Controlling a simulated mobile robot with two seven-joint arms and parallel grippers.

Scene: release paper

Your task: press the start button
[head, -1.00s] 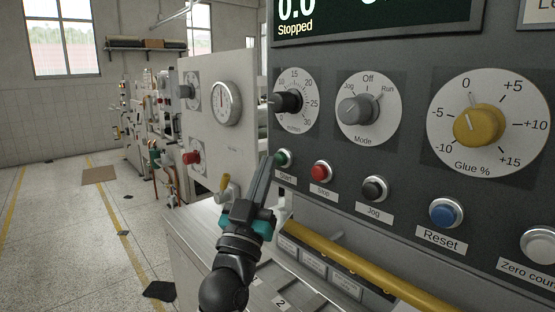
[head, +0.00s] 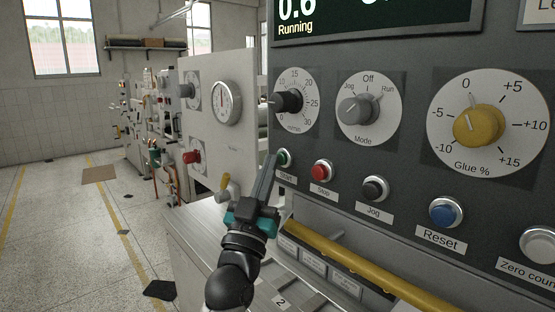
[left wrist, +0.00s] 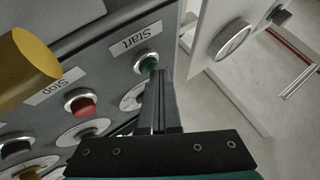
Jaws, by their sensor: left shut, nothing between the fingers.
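The green start button (head: 284,157) is at the left end of the button row on the dark panel (head: 400,150). My left gripper (head: 273,156) is shut and empty. Its fingertips are at the green button and overlap its edge; in the left wrist view they also meet it. I cannot tell how far the button is pushed in. The display (head: 375,18) reads "Running" and 0.6. My right gripper is not in view.
The red stop button (head: 322,171) sits just right of the start button, then the black jog button (head: 375,188) and blue reset button (head: 445,212). A yellow bar (head: 350,266) runs below the panel. A side panel with a gauge (head: 227,102) stands to the left.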

